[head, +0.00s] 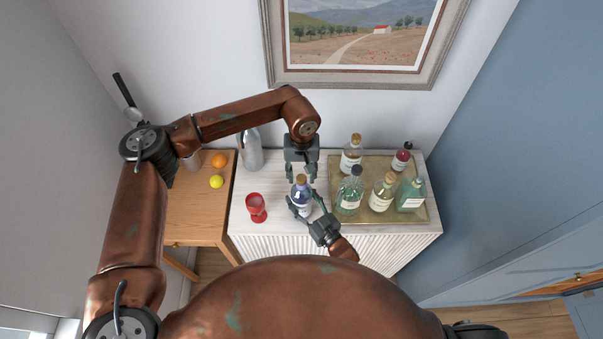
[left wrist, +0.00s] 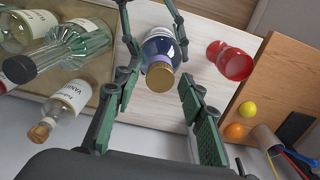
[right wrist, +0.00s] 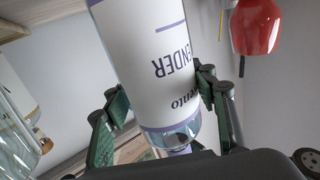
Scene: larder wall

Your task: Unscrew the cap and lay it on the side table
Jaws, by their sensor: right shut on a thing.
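The bottle (head: 302,200) has a blue-violet body and a white label with purple bands; it stands upright on the white cabinet top. Its gold-brown cap (head: 301,180) is on its neck and faces the camera in the left wrist view (left wrist: 160,79). My right gripper (head: 306,207) is shut on the bottle's body from the front; its pads lie on both sides of the label in the right wrist view (right wrist: 160,95). My left gripper (head: 301,176) points down above the cap, its fingers apart on either side with gaps. The wooden side table (head: 199,222) stands to the left.
A red goblet (head: 256,207) stands just left of the bottle, with a steel shaker (head: 252,150) behind. A gold tray (head: 391,216) with several bottles is close on the right. An orange (head: 219,160) and a lemon (head: 217,181) sit on the side table; its front is clear.

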